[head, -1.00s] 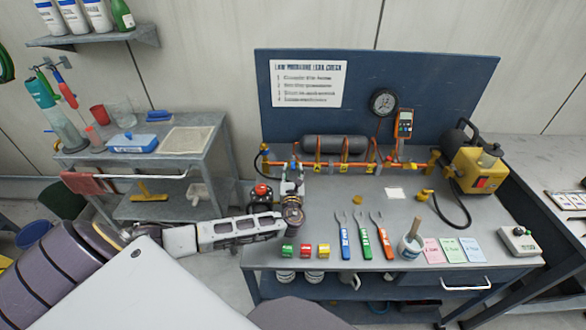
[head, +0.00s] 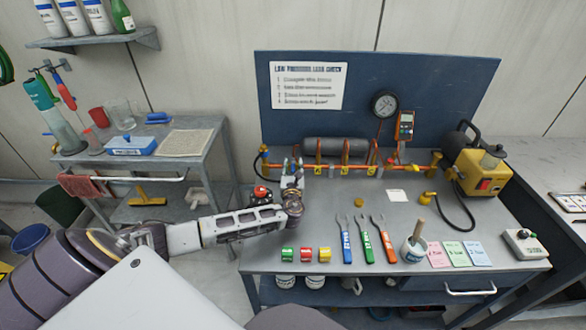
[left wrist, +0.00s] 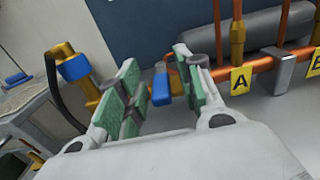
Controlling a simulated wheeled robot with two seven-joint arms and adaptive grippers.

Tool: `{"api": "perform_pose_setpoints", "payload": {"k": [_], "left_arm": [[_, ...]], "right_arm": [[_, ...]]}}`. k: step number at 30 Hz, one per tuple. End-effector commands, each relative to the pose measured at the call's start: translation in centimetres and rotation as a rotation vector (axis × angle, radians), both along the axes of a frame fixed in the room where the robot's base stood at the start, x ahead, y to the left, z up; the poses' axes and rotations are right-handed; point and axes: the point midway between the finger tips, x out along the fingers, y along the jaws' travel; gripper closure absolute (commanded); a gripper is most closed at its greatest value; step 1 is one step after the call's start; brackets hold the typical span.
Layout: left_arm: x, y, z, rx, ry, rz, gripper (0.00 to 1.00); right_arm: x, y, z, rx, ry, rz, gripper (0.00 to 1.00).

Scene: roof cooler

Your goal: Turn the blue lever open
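My left gripper (head: 292,168) is at the left end of the copper pipe run over the bench. In the left wrist view its two green-padded fingers (left wrist: 157,72) are open and apart. The blue lever (left wrist: 161,86) shows in the gap between them, nearer the right finger, with a brass or orange part beside it. I see no finger closed on it, and contact cannot be told. In the head view the lever is largely hidden by the gripper. My right gripper is not in view.
A brass fitting with a blue collar (left wrist: 75,68) and black hose stands left of the fingers. A pipe tag "A" (left wrist: 240,80) is to the right. Wrenches (head: 366,238), coloured blocks (head: 305,255) and a yellow pump (head: 480,170) are on the bench.

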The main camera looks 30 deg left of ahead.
Motion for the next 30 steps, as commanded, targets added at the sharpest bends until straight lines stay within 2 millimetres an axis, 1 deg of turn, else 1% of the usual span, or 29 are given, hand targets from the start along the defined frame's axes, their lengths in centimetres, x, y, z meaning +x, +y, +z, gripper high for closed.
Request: {"api": "perform_pose_setpoints", "payload": {"k": [1,6,7,8,22,30], "left_arm": [[0.0,0.0,0.0,0.0,0.0,0.0,0.73],[0.0,0.0,0.0,0.0,0.0,0.0,0.95],[0.0,0.0,0.0,0.0,0.0,0.0,0.98],[0.0,0.0,0.0,0.0,0.0,0.0,1.0],[0.1,-0.2,0.0,0.0,0.0,0.003,1.0],[0.8,-1.4,0.0,-0.003,-0.002,0.021,1.0]], "right_arm": [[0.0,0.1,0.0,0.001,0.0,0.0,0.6],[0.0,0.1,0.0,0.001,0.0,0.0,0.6],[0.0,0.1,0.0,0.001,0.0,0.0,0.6],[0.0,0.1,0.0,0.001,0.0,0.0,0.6],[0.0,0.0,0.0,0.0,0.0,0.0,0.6],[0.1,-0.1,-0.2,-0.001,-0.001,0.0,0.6]]}}
